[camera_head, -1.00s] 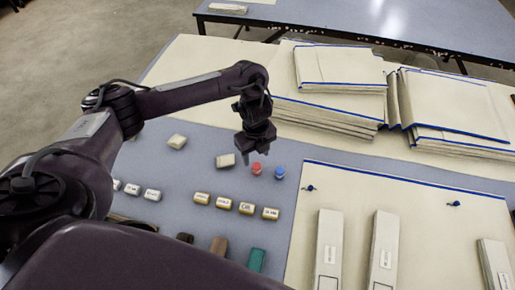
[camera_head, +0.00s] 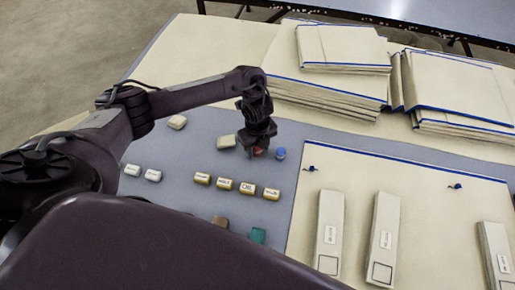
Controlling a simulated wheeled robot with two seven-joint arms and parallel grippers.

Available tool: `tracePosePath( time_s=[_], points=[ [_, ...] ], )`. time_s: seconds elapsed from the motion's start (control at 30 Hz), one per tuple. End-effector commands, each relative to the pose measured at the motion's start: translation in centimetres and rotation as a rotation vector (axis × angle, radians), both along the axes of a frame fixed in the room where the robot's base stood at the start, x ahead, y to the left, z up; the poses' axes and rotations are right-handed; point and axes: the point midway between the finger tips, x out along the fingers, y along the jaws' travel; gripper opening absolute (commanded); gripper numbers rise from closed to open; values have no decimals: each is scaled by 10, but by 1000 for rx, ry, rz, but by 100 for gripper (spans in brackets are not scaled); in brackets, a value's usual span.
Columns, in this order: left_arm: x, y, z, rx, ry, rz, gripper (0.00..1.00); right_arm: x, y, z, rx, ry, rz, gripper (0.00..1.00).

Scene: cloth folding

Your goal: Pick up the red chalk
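The red chalk (camera_head: 259,151) is a small red piece on the blue-grey mat (camera_head: 190,212), beside a similar blue piece (camera_head: 280,153). My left gripper (camera_head: 257,150) points down right at the red chalk and covers much of it. Its fingertips are too small and dark to tell whether they are open or shut on it. My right gripper is not in view.
A cream block (camera_head: 226,142) lies just left of the red chalk. Several labelled blocks (camera_head: 224,183) form a row in front. Stacks of cream folded cloth (camera_head: 325,92) stand behind. A cream cloth with blue edging (camera_head: 420,215) lies to the right, with long white boxes (camera_head: 384,240).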

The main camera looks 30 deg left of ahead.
Motion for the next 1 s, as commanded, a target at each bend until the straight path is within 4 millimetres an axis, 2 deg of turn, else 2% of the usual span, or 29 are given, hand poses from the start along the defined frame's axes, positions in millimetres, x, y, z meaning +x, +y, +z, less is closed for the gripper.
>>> tracePosePath(
  time_s=[0.07, 0.3, 0.57, 0.73, 0.87, 1.0],
  points=[
    [0, 0, 0, 0, 0, 0, 37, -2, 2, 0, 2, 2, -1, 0],
    [0, 0, 0, 0, 0, 0, 5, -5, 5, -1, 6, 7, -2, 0],
    [0, 0, 1, -1, -1, 0, 4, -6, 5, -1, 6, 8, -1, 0],
    [1, 0, 11, -2, -1, -1, 4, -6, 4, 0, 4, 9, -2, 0],
    [1, 0, 29, -2, -3, -2, 4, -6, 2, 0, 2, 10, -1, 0],
    [2, 0, 63, 0, -6, -2, 4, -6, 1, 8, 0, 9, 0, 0]
  ],
)
